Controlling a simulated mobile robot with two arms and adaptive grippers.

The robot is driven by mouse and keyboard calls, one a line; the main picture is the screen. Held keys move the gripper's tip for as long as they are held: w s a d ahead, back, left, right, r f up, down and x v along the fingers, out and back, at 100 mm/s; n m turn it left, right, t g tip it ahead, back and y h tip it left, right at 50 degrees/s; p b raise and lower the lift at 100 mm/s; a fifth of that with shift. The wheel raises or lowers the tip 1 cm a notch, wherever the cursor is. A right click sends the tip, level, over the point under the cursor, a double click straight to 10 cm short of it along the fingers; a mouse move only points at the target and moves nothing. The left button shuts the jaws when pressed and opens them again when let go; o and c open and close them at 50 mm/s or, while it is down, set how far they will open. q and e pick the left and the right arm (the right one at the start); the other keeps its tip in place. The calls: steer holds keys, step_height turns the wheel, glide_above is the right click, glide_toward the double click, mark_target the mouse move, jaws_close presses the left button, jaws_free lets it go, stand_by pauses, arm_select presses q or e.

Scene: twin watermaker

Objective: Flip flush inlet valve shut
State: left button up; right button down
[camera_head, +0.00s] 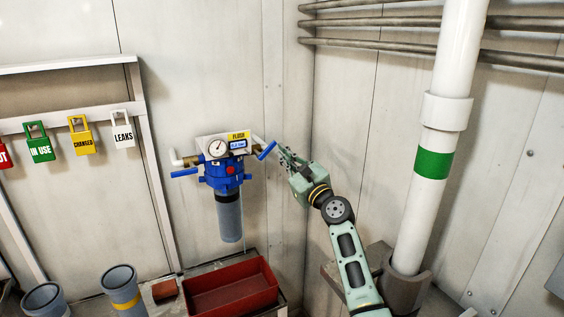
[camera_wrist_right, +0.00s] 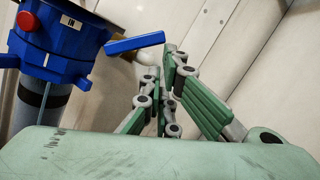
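The blue and grey flush filter unit (camera_head: 222,172) hangs on the wall, with a yellow FLUSH label, a round gauge and a small display. A blue valve handle (camera_head: 267,150) sticks out at its right end, tilted. In the right wrist view this handle (camera_wrist_right: 135,43) is beside a label reading IN. Another blue handle (camera_head: 184,173) lies nearly level at the left end. My right gripper (camera_head: 285,158) is just right of the right handle; its fingers look spread and empty. In the right wrist view the fingers (camera_wrist_right: 170,95) appear apart from the handle. My left gripper is out of view.
A red tray (camera_head: 235,302) sits below the unit. A white pipe with a green band (camera_head: 433,163) stands to the right. Grey conduits (camera_head: 400,22) run along the upper right wall. Coloured tags (camera_head: 83,137) hang at left, above grey cylinders (camera_head: 122,288).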

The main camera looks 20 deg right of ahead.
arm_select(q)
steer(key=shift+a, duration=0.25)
arm_select(e)
steer(key=shift+r, duration=0.4)
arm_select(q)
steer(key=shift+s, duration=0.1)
arm_select(e)
steer(key=shift+f, duration=0.1)
stand_by(1.1)
steer(key=v, duration=1.2)
